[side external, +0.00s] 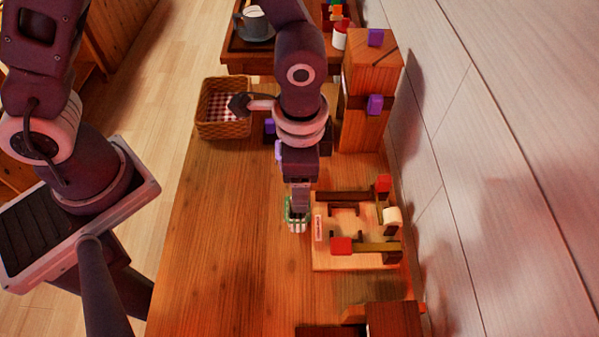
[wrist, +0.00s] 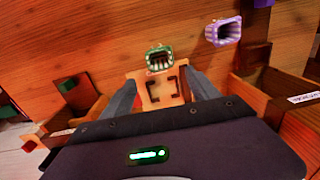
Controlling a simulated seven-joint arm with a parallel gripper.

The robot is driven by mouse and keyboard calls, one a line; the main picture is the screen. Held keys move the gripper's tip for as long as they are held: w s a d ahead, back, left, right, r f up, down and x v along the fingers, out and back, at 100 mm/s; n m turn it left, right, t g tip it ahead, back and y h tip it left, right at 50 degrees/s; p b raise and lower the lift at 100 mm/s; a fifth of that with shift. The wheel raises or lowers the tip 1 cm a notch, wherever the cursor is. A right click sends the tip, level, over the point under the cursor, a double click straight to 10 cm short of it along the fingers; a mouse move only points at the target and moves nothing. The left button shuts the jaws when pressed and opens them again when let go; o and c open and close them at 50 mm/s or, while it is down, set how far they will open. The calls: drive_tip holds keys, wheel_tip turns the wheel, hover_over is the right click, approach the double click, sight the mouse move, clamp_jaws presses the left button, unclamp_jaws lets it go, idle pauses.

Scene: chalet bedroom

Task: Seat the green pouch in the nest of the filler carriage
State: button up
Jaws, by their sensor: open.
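The green pouch (side external: 297,222), green-rimmed with pale stripes, is at the fingertips of my gripper (side external: 298,205), just left of a pale wooden board in the side view. My gripper partly covers it there. In the wrist view the green pouch (wrist: 159,60) appears just beyond my open fingers (wrist: 162,78); I cannot tell whether they touch it. A pale plate with dark corner brackets (wrist: 162,90), apparently the carriage nest, shows between the fingers with no pouch in its brackets. The board (side external: 325,262) carries similar dark brackets (side external: 345,210) in the side view.
A wicker basket (side external: 224,129) is at the far left. A purple pouch (wrist: 223,32) lies nearby. The table's left front is clear.

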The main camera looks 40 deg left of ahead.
drive_tip(key=a+r+n+t, duration=0.1)
drive_tip(key=a+r+n, duration=0.1)
drive_tip(key=a+r, duration=0.4)
drive_tip(key=a+r+n+t, duration=0.1)
drive_tip(key=a+r+n, duration=0.15)
drive_tip(key=r, duration=0.55)
drive_tip(key=s+a+r+n+t, duration=0.3)
drive_tip(key=s+a+r+n, duration=0.1)
drive_tip(key=s+a+r, duration=0.3)
drive_tip(key=s+a, duration=0.1)
drive_tip(key=s, duration=0.1)
drive_tip(key=shift+s, duration=0.35)
drive_tip(key=shift+o, duration=0.4)
drive_tip(key=shift+s+n, duration=0.25)
drive_tip(key=shift+s, duration=0.15)
drive_tip(key=shift+w, duration=0.1)
